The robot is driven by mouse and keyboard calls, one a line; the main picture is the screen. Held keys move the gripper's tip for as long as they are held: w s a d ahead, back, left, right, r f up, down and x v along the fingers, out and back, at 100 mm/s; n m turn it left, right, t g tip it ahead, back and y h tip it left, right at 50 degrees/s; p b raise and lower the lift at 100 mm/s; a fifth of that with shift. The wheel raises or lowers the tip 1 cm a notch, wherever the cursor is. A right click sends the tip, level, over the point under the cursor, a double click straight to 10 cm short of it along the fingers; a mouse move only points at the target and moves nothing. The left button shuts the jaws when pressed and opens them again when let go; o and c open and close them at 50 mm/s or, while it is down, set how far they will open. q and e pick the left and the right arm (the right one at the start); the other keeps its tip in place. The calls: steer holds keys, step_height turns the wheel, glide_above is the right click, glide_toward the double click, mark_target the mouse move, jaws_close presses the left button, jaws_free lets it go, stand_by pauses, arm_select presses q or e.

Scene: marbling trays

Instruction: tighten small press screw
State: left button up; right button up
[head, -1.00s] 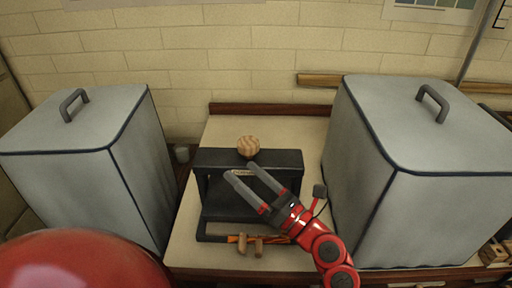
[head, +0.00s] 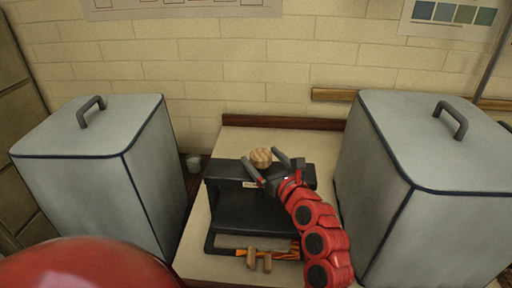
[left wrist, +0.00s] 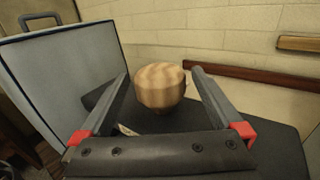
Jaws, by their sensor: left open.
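The small press (head: 225,172) is a black frame on the pale bench between two grey boxes. Its screw knob, a round striped wooden ball (head: 261,158), stands on top of the black upper beam; the screw below it is hidden. My left gripper (head: 260,157) is open, with its grey fingers on either side of the knob in the head view. In the left wrist view the knob (left wrist: 160,88) sits between the two open fingers, with gaps visible on both sides. My right gripper is not in view.
Grey covered boxes with handles stand to the left (head: 85,135) and right (head: 440,165) of the press. Wooden-handled pieces (head: 259,260) lie at the front of the press. Bare bench top (head: 280,138) shows behind the press.

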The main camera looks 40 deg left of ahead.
mark_target(256, 151)
arm_select(q)
steer(key=shift+x, duration=1.95)
